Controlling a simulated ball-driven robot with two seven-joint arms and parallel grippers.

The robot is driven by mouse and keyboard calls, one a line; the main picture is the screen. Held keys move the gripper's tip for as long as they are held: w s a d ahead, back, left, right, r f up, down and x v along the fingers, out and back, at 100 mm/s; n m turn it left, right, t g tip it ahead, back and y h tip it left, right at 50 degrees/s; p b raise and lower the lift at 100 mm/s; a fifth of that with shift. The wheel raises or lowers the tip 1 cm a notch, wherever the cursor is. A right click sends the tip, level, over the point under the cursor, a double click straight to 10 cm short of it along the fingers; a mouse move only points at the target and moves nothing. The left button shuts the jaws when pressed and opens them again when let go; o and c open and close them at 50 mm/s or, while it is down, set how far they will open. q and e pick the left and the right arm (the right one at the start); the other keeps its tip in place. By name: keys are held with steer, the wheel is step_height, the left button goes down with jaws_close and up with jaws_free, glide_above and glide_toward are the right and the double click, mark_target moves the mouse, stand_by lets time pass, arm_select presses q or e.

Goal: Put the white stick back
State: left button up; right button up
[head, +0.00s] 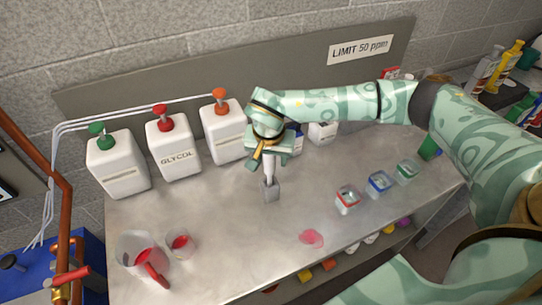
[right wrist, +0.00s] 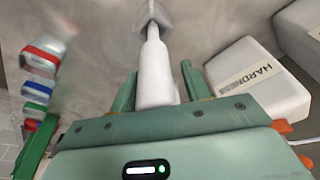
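My right gripper (head: 267,160) is over the middle of the metal counter, pointing down. It is shut on the white stick (head: 270,168). In the right wrist view, the stick (right wrist: 156,70) runs between the two green fingers (right wrist: 159,85), its thick part close to both. Its thin end points away from the gripper and meets a small grey holder (right wrist: 151,14). In the head view, the grey holder (head: 269,189) is directly below the stick. The stick looks roughly upright with its lower end at the holder's top; how deep it sits is hidden. My left gripper is not in view.
White jugs stand behind: green-capped (head: 117,165), GLYCOL (head: 175,150), orange-capped (head: 221,130). A beaker (head: 138,252) and small cup (head: 181,245) stand front left. A red spill (head: 311,238) lies in front. Small lidded containers (head: 379,184) stand right. Counter between is clear.

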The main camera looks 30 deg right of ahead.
steer(key=p+v, duration=0.2)
steer(key=v, duration=1)
steer(key=shift+r, duration=0.15)
